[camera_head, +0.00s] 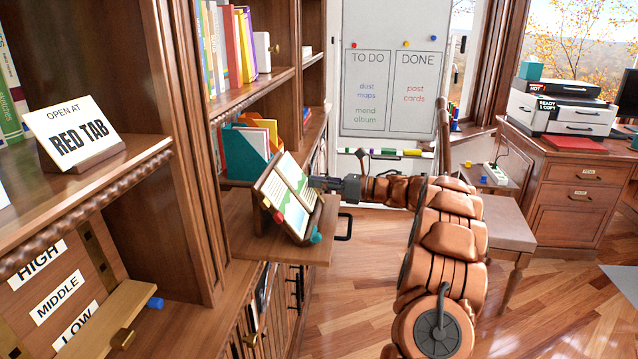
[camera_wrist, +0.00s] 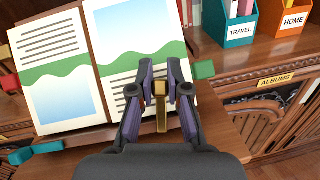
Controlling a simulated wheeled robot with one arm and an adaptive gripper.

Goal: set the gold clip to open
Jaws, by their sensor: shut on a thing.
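The gold clip (camera_wrist: 161,118) is a small upright gold bar at the lower edge of an open album (camera_wrist: 120,65) in the wrist view. My gripper (camera_wrist: 160,90) has its two fingers closed on the clip, one on each side. The fingers hide part of it, and I cannot tell whether the clip is set open or closed. In the head view the album (camera_head: 292,190) leans on a stand on a pull-out shelf, and my gripper (camera_head: 322,183) reaches its right side. The clip is hidden there.
Coloured tabs stick out around the album, including a green one (camera_wrist: 204,70) and a teal one (camera_wrist: 35,152). The pull-out shelf (camera_head: 240,235) has a black handle (camera_head: 345,227). Bookcases stand at left; a chair (camera_head: 490,210) and desk are at right. The wooden floor between is open.

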